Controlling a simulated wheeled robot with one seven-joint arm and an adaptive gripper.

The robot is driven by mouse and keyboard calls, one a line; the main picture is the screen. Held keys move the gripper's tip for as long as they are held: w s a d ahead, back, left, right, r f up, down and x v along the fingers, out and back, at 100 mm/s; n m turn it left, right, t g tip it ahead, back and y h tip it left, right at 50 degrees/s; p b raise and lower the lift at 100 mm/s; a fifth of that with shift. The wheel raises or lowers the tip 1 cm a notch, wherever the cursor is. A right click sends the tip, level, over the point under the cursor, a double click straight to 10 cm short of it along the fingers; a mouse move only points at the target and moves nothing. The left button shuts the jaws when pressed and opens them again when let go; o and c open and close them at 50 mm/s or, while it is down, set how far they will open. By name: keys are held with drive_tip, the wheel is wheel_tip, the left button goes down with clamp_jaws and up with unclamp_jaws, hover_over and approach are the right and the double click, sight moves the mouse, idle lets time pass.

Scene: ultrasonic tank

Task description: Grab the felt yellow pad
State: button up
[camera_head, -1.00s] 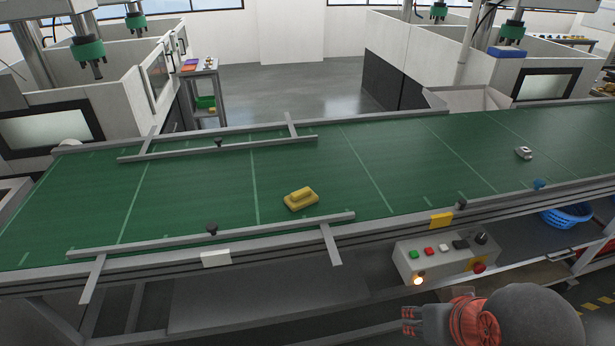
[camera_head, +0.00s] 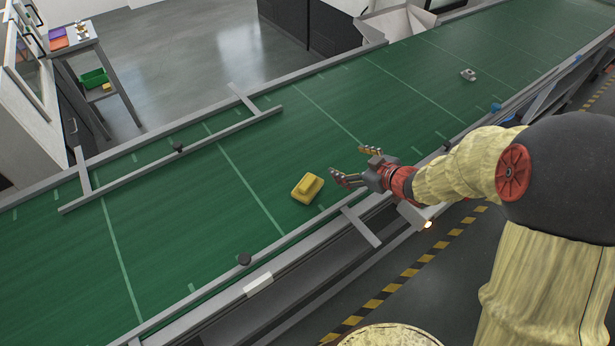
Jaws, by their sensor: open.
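The yellow felt pad (camera_head: 307,188) lies flat on the green conveyor belt (camera_head: 190,220), near the belt's front edge. It has a raised yellow grip on top. My gripper (camera_head: 349,164) is open and empty, above the belt just right of the pad. Its fingers point left toward the pad and a gap shows between them and the pad. The pad is fully in view.
Metal guide rails (camera_head: 170,160) run along both sides of the belt. A small grey-white part (camera_head: 468,75) lies farther along the belt at the upper right. A shelf cart (camera_head: 92,80) stands behind the belt at the left.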

sight(311, 184)
drive_tip(key=o, duration=0.3)
drive_tip(key=s+a+f+y, duration=0.1)
drive_tip(key=a, duration=0.1)
drive_tip(key=s+a+f+n+g+y+p, duration=0.1)
drive_tip(key=s+a+y, duration=0.1)
drive_tip(key=s+a+f+g+y, duration=0.1)
drive_tip(key=s+a, duration=0.1)
drive_tip(key=shift+s+a+f+n+y+p, duration=0.15)
drive_tip(key=shift+s+a+n+y+p, duration=0.1)
drive_tip(key=shift+n+y+p, duration=0.15)
drive_tip(key=shift+o, duration=0.2)
drive_tip(key=shift+a+f, duration=0.15)
drive_tip(key=shift+a, duration=0.2)
drive_tip(key=shift+g, duration=0.3)
drive_tip(key=x, duration=0.3)
drive_tip(key=b+x, duration=0.1)
drive_tip(key=x, duration=0.2)
drive_tip(key=shift+s+f+b, duration=0.15)
drive_tip(key=shift+f+b, duration=0.15)
drive_tip(key=shift+w+a+f, duration=0.15)
drive_tip(key=shift+w+a, duration=0.15)
drive_tip(key=shift+c, duration=0.9)
drive_tip(key=c, duration=1.4)
